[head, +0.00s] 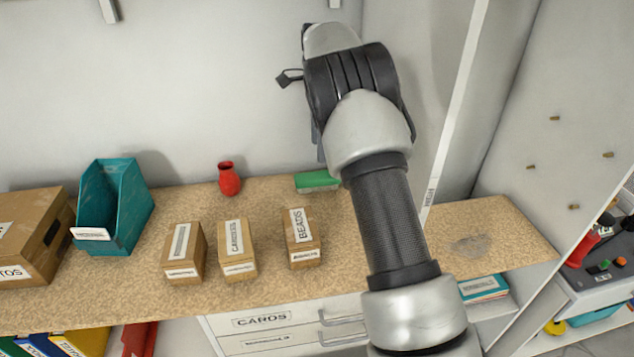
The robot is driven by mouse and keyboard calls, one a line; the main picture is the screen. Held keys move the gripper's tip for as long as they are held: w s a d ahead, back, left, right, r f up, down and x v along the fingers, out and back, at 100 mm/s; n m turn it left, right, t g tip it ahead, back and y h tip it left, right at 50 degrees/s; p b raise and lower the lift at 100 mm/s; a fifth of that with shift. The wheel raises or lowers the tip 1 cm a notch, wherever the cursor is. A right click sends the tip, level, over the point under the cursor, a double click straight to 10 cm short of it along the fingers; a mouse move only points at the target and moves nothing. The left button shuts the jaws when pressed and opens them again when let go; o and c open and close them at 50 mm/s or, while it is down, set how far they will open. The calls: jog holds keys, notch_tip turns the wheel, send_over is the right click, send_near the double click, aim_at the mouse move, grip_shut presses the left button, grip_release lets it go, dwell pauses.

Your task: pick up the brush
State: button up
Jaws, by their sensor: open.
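A green, low, block-shaped item (318,180) lies on the shelf board near the back wall. It looks like the brush, but its bristles cannot be made out. My arm partly covers its right end. My gripper (319,145) is mostly hidden behind my own wrist. Only a narrow grey part of it shows, pointing down above the green item. It appears open, and nothing is visible in it. The gap between it and the green item is hard to judge.
A red vase (229,179) stands left of the green item. Small cardboard boxes, including the beads box (302,238), stand in front. A teal bin (128,215) and a larger carton (30,235) are further left. A white upright (455,110) stands right of my arm.

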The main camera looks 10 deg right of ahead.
send_over(317, 175)
jog(key=f, duration=0.6)
jog(key=shift+s+d+f, duration=0.15)
jog(key=shift+s+f, duration=0.1)
jog(key=shift+s, duration=0.1)
jog(key=shift+w+f, duration=0.2)
jog(key=shift+f, duration=1.15)
jog(key=shift+w+f, duration=0.15)
jog(key=shift+f, duration=1.15)
jog(key=c, duration=1.2)
jog(key=shift+o, duration=0.2)
notch_tip(317, 175, up, 10)
jog(key=shift+r, duration=0.1)
jog(key=o, duration=0.5)
jog(key=c, duration=0.4)
